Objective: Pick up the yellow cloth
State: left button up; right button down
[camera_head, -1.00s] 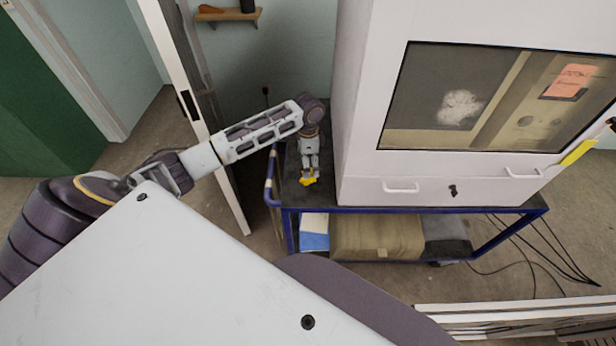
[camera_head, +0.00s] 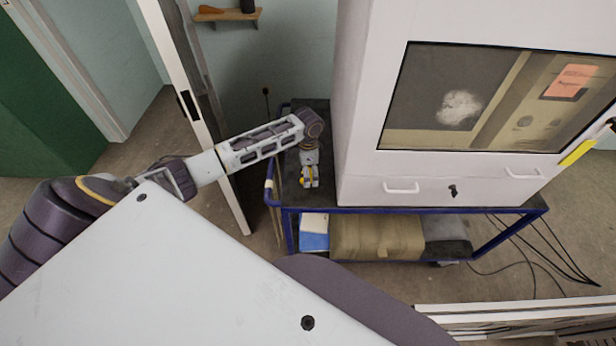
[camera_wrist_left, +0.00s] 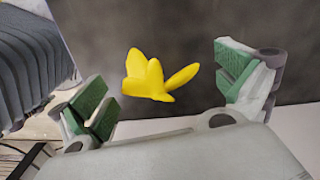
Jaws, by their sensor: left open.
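The yellow cloth (camera_wrist_left: 150,78) is a small crumpled piece with several raised folds, lying on a dark grey surface in the left wrist view. In the head view only a sliver of the cloth (camera_head: 301,182) shows beside my left gripper (camera_head: 310,184), which hides the rest. My left gripper (camera_wrist_left: 165,85) is open, its green-padded fingers on either side of the cloth in the wrist view. Clear gaps show between cloth and pads, and nothing is held. My right gripper is not in view.
The dark top of a blue-framed cart (camera_head: 375,209) carries a tall white cabinet (camera_head: 355,120) close to the right of my left gripper. A door edge (camera_head: 205,125) stands behind my left arm.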

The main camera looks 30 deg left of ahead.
pick_arm(q)
jog(key=shift+f, duration=1.2)
